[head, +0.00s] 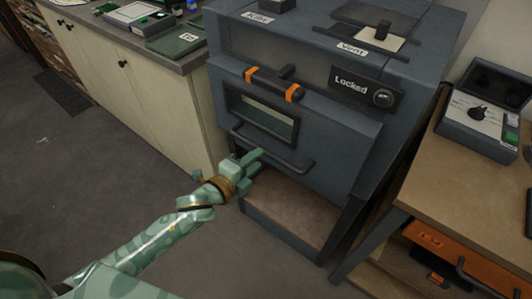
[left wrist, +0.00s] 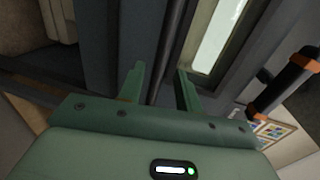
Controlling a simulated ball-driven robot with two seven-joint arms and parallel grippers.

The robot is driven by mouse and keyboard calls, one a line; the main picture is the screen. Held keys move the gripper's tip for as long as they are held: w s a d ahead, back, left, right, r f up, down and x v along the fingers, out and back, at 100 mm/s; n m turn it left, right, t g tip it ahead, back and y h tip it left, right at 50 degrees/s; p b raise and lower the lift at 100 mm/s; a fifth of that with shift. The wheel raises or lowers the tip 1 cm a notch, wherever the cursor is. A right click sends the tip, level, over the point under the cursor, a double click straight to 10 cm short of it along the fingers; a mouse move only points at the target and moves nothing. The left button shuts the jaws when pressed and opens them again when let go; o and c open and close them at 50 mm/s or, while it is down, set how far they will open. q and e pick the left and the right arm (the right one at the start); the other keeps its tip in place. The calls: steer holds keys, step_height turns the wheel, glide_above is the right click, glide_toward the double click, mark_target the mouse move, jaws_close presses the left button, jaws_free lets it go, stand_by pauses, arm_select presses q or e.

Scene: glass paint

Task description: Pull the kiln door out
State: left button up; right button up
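The kiln (head: 300,55) is a dark grey box on legs. Its door (head: 335,145) has a small window (head: 262,118) and looks closed. A dark bar handle (head: 290,165) runs across the door below the window. My left gripper (head: 254,167) is at the left part of this handle. In the left wrist view the two green fingers (left wrist: 160,88) are apart, with the dark bar (left wrist: 170,50) running between them. I cannot tell whether either finger touches it. My right gripper is not in view.
An orange-banded latch handle (head: 272,84) and a "Locked" sign with a knob (head: 366,88) are above the door. A cream cabinet (head: 150,85) stands left, a wooden table (head: 465,185) right. An open shelf (head: 290,212) is below. The floor in front is clear.

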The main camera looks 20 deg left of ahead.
mark_target(266, 151)
arm_select(q)
steer(key=b+x, duration=0.1)
steer(key=x, duration=0.4)
steer(key=shift+w, duration=0.15)
steer(key=shift+c, duration=0.2)
jaws_close()
